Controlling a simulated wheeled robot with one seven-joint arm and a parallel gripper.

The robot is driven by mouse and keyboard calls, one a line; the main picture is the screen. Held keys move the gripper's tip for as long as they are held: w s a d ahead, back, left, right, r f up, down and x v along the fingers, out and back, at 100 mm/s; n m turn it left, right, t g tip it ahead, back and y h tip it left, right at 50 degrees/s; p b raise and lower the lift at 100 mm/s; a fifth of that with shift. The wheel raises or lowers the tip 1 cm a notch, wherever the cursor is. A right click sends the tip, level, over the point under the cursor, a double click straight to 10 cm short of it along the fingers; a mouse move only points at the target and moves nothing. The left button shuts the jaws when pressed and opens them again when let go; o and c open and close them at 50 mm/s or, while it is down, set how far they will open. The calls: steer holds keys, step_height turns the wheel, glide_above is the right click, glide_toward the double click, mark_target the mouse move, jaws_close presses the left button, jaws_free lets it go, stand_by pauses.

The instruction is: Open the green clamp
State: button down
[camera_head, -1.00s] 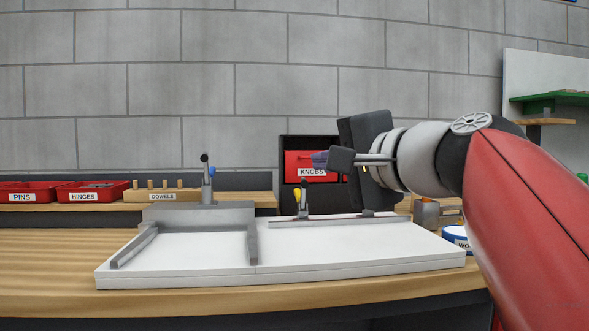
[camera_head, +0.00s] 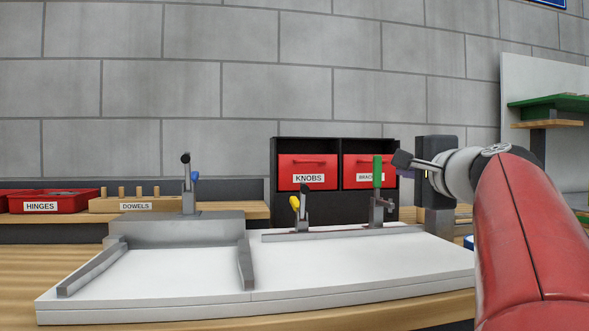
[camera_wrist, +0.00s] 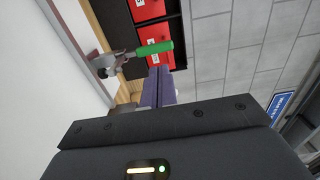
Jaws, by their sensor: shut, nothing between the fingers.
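The green clamp (camera_head: 378,173) stands at the back right of the white board (camera_head: 340,262), its green handle pointing up. My gripper (camera_head: 402,160) is just to the right of the handle, at about the height of its upper part, and appears apart from it. In the wrist view the green clamp handle (camera_wrist: 155,48) lies just beyond the tips of the purple fingers (camera_wrist: 157,80), which are together and empty. Whether the fingertips touch the handle is hard to tell.
Red KNOBS bin (camera_head: 308,168) and a second red bin sit in a dark rack (camera_head: 325,205) behind.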

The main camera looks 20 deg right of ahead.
mark_target(379, 166)
steer(key=p+x, duration=0.1)
steer(key=x, duration=0.7)
steer(key=shift+s+a+r, duration=0.1)
steer(key=shift+s, duration=0.05)
